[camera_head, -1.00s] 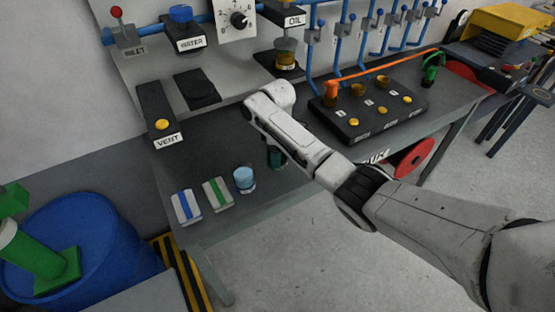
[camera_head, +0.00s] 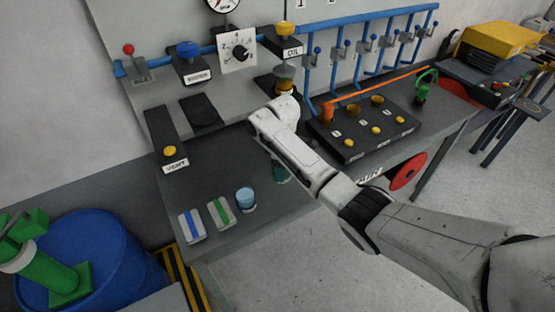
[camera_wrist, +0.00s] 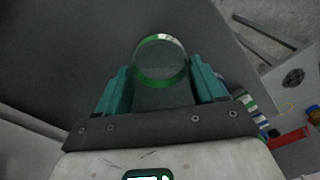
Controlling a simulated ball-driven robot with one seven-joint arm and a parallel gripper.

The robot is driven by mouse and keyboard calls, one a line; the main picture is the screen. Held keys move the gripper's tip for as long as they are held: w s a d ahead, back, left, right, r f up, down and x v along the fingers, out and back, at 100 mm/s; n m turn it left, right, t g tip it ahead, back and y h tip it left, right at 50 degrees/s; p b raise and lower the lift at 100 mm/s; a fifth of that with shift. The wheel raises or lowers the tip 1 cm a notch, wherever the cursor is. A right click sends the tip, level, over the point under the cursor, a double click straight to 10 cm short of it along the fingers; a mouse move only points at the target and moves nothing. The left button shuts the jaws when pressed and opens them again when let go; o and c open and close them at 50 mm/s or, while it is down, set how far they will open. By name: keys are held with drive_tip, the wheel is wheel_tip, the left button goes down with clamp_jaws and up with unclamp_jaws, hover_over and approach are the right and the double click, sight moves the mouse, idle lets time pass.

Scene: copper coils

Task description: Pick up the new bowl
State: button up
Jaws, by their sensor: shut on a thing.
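A round, clear glass vessel with a green rim, which I take to be the bowl (camera_wrist: 161,76), sits between the two teal fingers of my gripper (camera_wrist: 160,66) in the wrist view. My gripper is shut on it, with one finger on each side. In the head view my gripper (camera_head: 279,172) hangs over the grey bench, and my arm hides most of it. The bowl cannot be made out there.
A light blue cup (camera_head: 246,198) and two small boxes with a green (camera_head: 219,213) and a blue stripe (camera_head: 191,226) stand near the bench's front edge. A black control block (camera_head: 362,130) lies right of my arm. A blue drum (camera_head: 90,262) stands lower left.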

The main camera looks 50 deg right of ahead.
drive_tip(key=s+a+r, duration=0.1)
drive_tip(key=s+r, duration=0.6)
drive_tip(key=s, duration=0.4)
drive_tip(key=shift+s+a, duration=0.2)
drive_tip(key=shift+s, duration=0.05)
idle(0.3)
drive_tip(key=a+f+m+b, duration=0.2)
drive_tip(key=a+f, duration=0.5)
drive_tip(key=a, duration=0.4)
drive_tip(key=a+f+m+b, duration=0.3)
drive_tip(key=a+f+m, duration=0.2)
drive_tip(key=a+f, duration=0.3)
drive_tip(key=a, duration=0.4)
drive_tip(key=shift+w+a+f+m+b, duration=0.2)
drive_tip(key=shift+w+f+m+b, duration=0.05)
drive_tip(key=shift+w+m+b, duration=0.1)
drive_tip(key=shift+d+r, duration=0.1)
